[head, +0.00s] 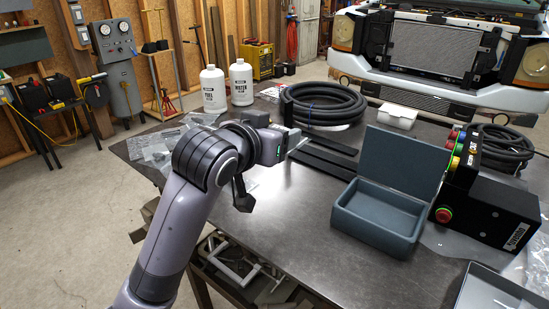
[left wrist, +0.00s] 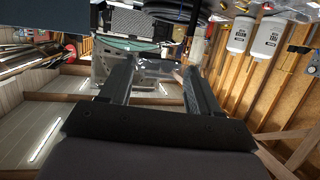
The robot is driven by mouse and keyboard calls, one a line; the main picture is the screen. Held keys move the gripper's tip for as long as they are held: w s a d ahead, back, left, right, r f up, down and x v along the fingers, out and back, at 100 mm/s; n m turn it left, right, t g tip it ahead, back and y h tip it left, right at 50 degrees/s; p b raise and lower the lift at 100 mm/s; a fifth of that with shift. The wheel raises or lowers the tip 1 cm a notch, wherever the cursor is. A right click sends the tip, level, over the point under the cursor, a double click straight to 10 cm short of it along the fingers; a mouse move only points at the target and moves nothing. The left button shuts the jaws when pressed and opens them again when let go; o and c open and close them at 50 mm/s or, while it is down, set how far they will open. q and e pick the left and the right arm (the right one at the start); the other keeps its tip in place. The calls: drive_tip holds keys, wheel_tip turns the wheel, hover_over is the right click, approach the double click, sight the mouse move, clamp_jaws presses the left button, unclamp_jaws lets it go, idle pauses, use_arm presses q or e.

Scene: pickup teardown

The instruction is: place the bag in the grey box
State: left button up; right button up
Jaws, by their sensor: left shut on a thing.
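The grey box (head: 362,224) stands on the table right of centre in the head view, with its lid (head: 405,160) raised and its inside looking empty. My left gripper (head: 297,143) is above the table, left of and behind the box, apart from it. In the left wrist view, the left gripper (left wrist: 158,75) has a clear plastic bag (left wrist: 160,66) at its fingertips and is shut on it. The held bag is hard to make out in the head view. My right gripper is not in view.
More clear bags (head: 158,150) lie at the table's left side. Two white bottles (head: 213,90), a coiled black hose (head: 322,103) and flat black strips (head: 325,158) are behind. A black control box (head: 487,212) is right of the grey box. The table's front left is bare.

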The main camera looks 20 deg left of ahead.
use_arm(q)
drive_tip(key=shift+r, duration=0.7)
drive_tip(key=s+a+f+n+y, duration=0.1)
drive_tip(key=s+a+f, duration=0.2)
drive_tip(key=s+f, duration=0.3)
drive_tip(key=s+a+f+y, duration=0.1)
drive_tip(key=s+a+f, duration=0.1)
drive_tip(key=s+f, duration=0.4)
wheel_tip(320, 180, down, 5)
drive_tip(key=shift+s+a+f+n, duration=0.15)
drive_tip(key=shift+a+n, duration=0.25)
